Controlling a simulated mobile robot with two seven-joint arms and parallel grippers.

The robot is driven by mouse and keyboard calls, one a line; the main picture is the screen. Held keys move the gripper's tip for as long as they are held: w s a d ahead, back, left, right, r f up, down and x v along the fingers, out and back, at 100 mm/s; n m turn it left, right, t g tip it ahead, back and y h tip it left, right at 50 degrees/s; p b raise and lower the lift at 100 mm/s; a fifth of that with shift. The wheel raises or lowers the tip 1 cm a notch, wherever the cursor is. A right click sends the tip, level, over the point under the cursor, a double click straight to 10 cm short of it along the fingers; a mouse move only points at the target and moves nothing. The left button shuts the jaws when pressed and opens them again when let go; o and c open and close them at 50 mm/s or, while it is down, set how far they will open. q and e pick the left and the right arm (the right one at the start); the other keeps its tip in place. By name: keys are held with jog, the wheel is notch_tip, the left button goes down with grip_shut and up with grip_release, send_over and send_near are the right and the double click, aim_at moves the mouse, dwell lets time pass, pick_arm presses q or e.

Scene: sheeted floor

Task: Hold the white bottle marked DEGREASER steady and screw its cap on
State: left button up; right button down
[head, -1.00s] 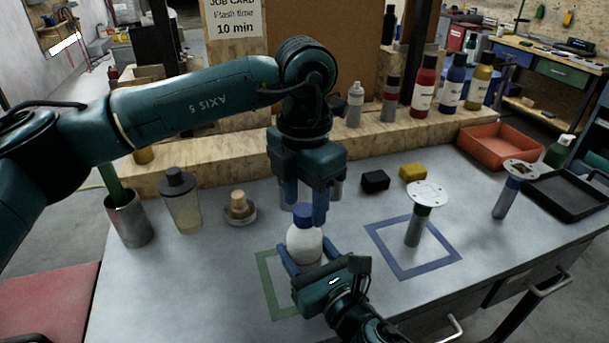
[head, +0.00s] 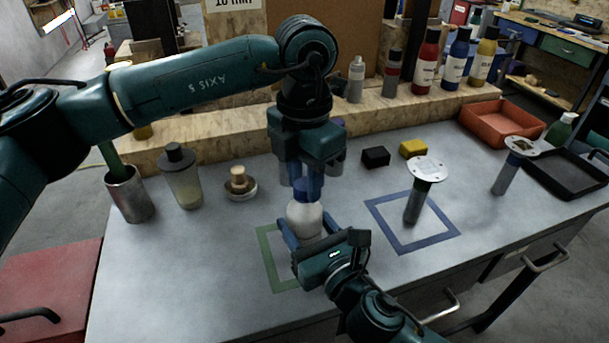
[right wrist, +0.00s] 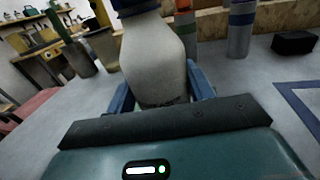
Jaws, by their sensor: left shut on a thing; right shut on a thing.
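The white bottle (head: 304,219) stands upright on the grey bench at the green square outline (head: 268,262). Its label is not readable. A blue cap (head: 303,188) sits at the bottle's neck, partly covered by my left fingers. My left gripper (head: 308,186) comes from above and is shut on the cap. My right gripper (head: 304,234) reaches in low from the front and is shut on the bottle's body, one finger on each side. In the right wrist view the white bottle (right wrist: 154,60) stands between my blue fingers, with the blue cap's lower edge at the top.
A blue square outline (head: 440,240) with a disc-topped tool (head: 415,203) lies to the right. A black block (head: 375,157), yellow block (head: 413,148), red tray (head: 500,125) and black tray (head: 568,174) are behind. A metal cup (head: 129,195) and a grey-capped container (head: 181,180) stand left.

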pick_arm(q)
jog(key=o, duration=1.2)
jog(key=shift+c, duration=0.2)
notch_tip(320, 180, up, 12)
pick_arm(e)
jog(key=shift+c, duration=2.4)
grip_release()
